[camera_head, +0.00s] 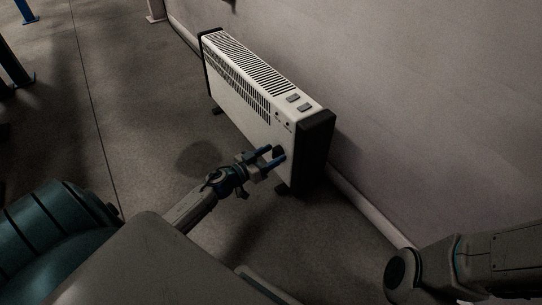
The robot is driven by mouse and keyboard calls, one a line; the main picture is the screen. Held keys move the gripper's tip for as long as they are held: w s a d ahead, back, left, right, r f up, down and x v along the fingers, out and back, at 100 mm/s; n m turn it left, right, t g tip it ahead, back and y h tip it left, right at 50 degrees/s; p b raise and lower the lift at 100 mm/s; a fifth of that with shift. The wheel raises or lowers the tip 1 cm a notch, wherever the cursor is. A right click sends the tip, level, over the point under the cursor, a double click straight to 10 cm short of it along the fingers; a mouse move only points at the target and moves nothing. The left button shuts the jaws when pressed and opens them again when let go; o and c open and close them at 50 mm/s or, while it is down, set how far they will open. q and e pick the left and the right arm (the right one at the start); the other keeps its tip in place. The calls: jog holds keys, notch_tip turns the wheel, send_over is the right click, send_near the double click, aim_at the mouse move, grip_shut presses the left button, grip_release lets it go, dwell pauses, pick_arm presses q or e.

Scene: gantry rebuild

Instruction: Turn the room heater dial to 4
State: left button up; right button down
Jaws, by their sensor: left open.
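The room heater (236,100) is a long white box with black end caps, standing on the floor beside the wall. Its top has a slotted grille and two grey switches near the right end. My left gripper (272,157) is open at the lower right part of the heater's front, close to the black end cap. A dark round shape, perhaps the dial (278,152), shows between its fingers. Its number marks cannot be read, and I cannot tell whether the fingers touch it. My right gripper is out of view; only part of my right arm shows at the bottom right.
A wall with a pale pipe or skirting (365,208) along its foot runs behind the heater. Blue posts (14,65) stand at the far left. The grey floor (140,110) left of the heater is clear.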

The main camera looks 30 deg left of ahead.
pick_arm(q)
jog(key=shift+c, duration=0.5)
jog(key=c, duration=0.9)
